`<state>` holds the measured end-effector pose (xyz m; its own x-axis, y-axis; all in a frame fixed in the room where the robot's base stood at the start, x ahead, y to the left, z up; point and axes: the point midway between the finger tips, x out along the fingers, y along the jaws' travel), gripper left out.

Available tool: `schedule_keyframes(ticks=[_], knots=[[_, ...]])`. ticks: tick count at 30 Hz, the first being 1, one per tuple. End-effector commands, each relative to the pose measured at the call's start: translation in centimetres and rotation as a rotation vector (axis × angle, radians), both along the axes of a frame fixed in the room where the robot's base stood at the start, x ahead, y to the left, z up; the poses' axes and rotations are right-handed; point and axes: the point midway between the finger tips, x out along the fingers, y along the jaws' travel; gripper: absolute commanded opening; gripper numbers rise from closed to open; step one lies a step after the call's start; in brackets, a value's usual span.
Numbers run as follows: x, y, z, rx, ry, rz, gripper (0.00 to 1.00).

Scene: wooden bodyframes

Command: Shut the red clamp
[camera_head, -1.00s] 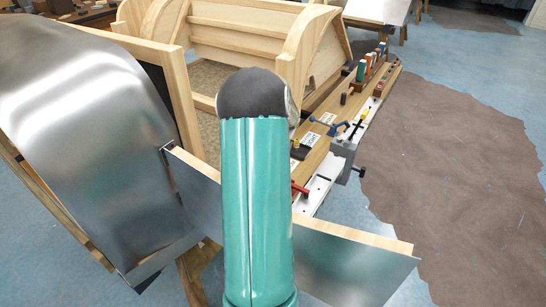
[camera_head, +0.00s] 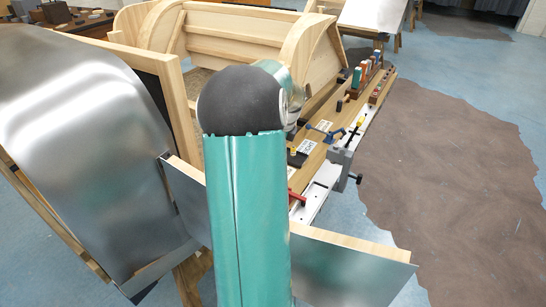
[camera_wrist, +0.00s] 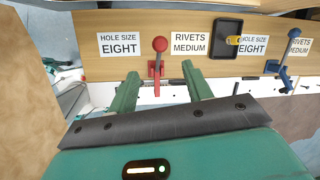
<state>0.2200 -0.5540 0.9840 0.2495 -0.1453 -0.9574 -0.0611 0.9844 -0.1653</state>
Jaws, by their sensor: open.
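The red clamp (camera_wrist: 157,68) stands on the wooden board in the wrist view, its ball-ended handle pointing up the picture. Its lower part also shows beside my arm in the head view (camera_head: 296,198). My gripper (camera_wrist: 160,76) is open and empty in the wrist view. Its two green fingers are on either side of the clamp's lower part, with gaps between them and the clamp. Whether they touch it in depth I cannot tell. In the head view my arm hides the gripper.
A blue clamp (camera_wrist: 284,72) and a black tray with a yellow piece (camera_wrist: 228,40) are to the right on the board. A grey vise (camera_head: 341,165) sits at the bench edge. A large metal sheet (camera_head: 80,150) stands left.

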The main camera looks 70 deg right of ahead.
Motion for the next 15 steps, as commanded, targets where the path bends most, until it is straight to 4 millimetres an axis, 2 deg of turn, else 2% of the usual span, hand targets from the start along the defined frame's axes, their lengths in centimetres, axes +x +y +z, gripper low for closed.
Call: schedule_keyframes(ticks=[3,6,15], knots=[[-0.4,0.2,1.8,-0.002,-0.001,0.001,0.5],[-0.7,0.4,2.5,0.0,0.0,0.0,0.5],[-0.7,0.4,2.8,0.001,0.0,0.0,0.5]])
